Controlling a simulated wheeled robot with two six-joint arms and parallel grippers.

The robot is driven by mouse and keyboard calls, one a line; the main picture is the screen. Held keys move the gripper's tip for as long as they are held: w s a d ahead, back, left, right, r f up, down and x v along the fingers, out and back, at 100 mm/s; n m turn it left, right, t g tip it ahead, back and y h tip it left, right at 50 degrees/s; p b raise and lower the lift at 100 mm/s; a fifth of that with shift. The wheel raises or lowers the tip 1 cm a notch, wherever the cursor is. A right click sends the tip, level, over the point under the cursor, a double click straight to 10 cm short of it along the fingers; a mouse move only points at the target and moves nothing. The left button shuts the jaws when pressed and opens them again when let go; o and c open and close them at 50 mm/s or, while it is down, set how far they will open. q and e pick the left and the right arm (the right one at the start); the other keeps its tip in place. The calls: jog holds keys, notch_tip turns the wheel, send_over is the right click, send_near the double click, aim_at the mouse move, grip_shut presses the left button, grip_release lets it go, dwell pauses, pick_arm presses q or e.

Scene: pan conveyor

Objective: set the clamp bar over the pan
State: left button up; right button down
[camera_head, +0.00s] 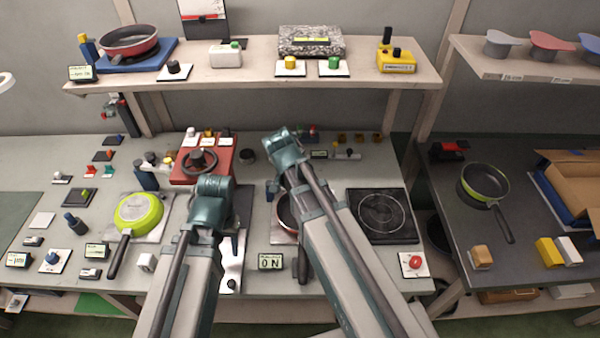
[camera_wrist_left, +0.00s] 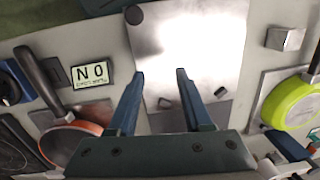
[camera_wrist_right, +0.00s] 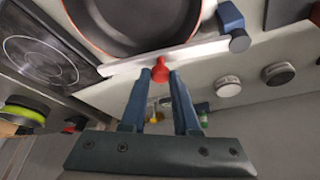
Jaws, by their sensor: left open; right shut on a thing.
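A dark pan with an orange rim (camera_head: 284,213) lies on a pale plate, partly hidden by my right arm. It also shows in the left wrist view (camera_wrist_left: 62,142) and the right wrist view (camera_wrist_right: 140,18). My right gripper (camera_wrist_right: 160,78) is shut on a red knob (camera_wrist_right: 160,68) beside the pan's rim. A pale strip (camera_wrist_right: 125,66) runs along that rim; I cannot tell whether it is the clamp bar or the plate's edge. A blue post (camera_wrist_right: 231,22) stands beside the pan. My left gripper (camera_wrist_left: 156,78) is open and empty over a shiny metal plate (camera_wrist_left: 195,35).
A green pan (camera_head: 138,211) lies left of my left arm. A black hob (camera_head: 382,215) and a red button (camera_head: 415,262) are to the right. A display (camera_head: 271,262) stands in front of the orange-rimmed pan. A red base with a handwheel (camera_head: 200,165) is behind my left gripper.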

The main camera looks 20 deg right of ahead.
jog(key=shift+s+a+m+g, duration=0.4)
jog(key=shift+s+a+m, duration=0.25)
jog(key=shift+s+m, duration=0.4)
jog(key=shift+m, duration=0.25)
jog(key=c, duration=0.7)
grip_release()
jog(key=shift+w, duration=0.1)
jog(key=shift+r, duration=0.1)
pick_arm(q)
notch_tip(320, 180, up, 13)
jog(key=p, duration=1.2)
jog(key=shift+f+p, duration=0.15)
jog(key=shift+p, duration=0.2)
pick_arm(e)
jog(key=shift+a+v, duration=0.2)
jog(key=shift+v, duration=3.2)
jog(key=shift+a+v, duration=0.15)
jog(key=shift+v, duration=3.3)
jog(key=shift+f, duration=0.25)
